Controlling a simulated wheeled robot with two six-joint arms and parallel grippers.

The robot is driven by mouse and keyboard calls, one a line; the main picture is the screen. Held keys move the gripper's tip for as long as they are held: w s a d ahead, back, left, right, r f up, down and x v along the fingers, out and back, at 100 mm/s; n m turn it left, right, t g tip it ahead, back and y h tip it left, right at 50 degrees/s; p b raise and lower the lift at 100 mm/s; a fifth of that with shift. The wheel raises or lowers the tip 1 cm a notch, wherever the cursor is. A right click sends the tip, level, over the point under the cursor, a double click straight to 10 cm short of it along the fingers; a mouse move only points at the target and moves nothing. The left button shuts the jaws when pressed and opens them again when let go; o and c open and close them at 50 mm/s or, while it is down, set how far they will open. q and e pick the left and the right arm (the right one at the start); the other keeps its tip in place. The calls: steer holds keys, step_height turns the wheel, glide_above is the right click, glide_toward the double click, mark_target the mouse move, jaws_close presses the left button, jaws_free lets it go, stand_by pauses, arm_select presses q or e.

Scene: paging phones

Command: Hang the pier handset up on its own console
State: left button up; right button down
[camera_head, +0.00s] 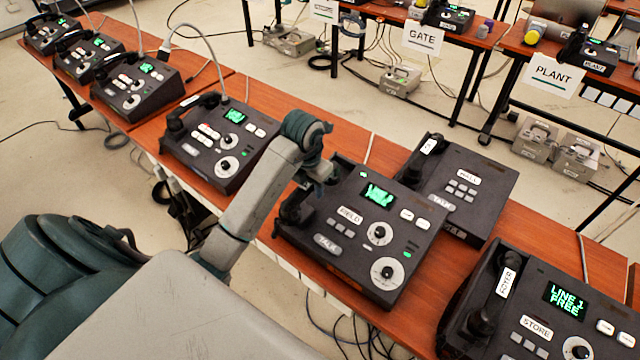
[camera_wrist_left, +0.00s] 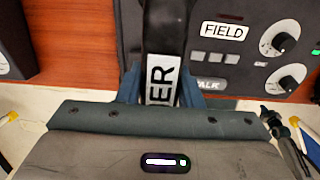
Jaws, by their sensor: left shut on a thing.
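My left gripper (camera_head: 318,172) is at the left side of the console labelled FIELD (camera_head: 350,250). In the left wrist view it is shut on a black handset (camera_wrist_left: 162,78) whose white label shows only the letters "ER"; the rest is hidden. The handset lies along the FIELD console's left side, over its handset rest. I cannot tell whether it is seated or held just above. In the head view my arm covers most of it. No console label reading PIER is legible. My right gripper is not in view.
A HALL console (camera_head: 490,200) stands behind right, a STORE console (camera_head: 560,340) with its own handset (camera_head: 497,290) nearer right. Another console (camera_head: 222,150) stands left of FIELD, with more along the wooden table. Tables signed GATE (camera_head: 423,39) and PLANT (camera_head: 553,75) stand behind.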

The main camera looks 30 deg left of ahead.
arm_select(q)
steer(key=w, duration=0.2)
steer(key=w+a+p, duration=0.1)
steer(key=w, duration=0.1)
steer(key=w+p, duration=0.1)
steer(key=shift+w+a+f, duration=0.2)
steer(key=shift+w+f, duration=0.05)
steer(key=shift+w, duration=0.15)
steer(key=shift+f, duration=0.1)
step_height(320, 180, down, 3)
steer(key=shift+f+p, duration=0.1)
steer(key=shift+p, duration=0.95)
steer(key=shift+f, duration=0.15)
steer(key=shift+f, duration=0.1)
steer(key=o, duration=1.1)
